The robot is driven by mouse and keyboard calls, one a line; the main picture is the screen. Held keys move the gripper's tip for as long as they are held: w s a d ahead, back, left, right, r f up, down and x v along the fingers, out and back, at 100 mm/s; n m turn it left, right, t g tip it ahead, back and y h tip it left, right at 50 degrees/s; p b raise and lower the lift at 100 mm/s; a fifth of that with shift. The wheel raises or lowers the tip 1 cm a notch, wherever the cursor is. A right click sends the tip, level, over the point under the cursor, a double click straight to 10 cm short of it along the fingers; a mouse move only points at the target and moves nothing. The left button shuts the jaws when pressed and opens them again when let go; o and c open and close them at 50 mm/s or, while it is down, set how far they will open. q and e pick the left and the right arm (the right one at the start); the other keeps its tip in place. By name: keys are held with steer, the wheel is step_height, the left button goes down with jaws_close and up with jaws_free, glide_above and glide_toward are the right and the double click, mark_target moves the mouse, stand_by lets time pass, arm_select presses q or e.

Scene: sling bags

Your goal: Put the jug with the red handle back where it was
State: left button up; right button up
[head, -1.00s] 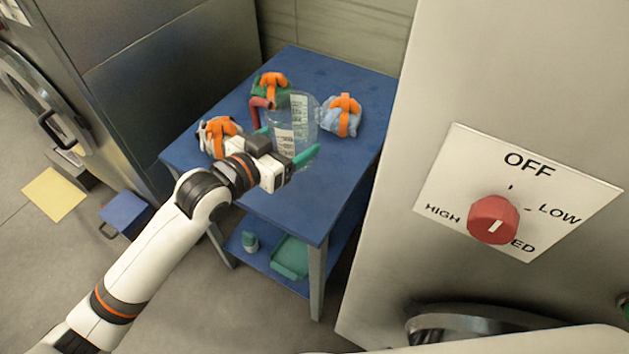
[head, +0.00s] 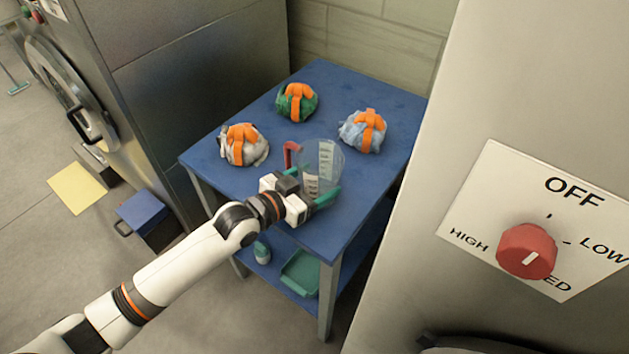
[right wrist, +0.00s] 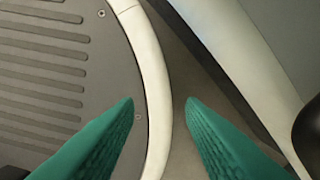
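The clear jug (head: 327,158) with measuring marks and a red handle (head: 290,152) is upright at the front part of the blue table (head: 268,192) in the head view. My left gripper (head: 312,188) is at the jug's near side, with its green fingers around the jug, shut on it. Whether the jug's base touches the tabletop is hard to tell. My right gripper (right wrist: 160,115) shows only in the right wrist view. Its green fingers are apart with nothing between them.
White-grey (head: 254,153), green (head: 284,106) and light blue (head: 352,135) bundles with orange straps sit on the table. A lower shelf holds a green tray (head: 300,275) and a small bottle (head: 262,251). A metal cabinet with a red knob (head: 527,251) stands close on the right.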

arm_select(q)
steer(key=shift+f, duration=0.1)
steer(key=o, duration=1.2)
steer(key=v, duration=1.2)
steer(key=shift+r, duration=0.25)
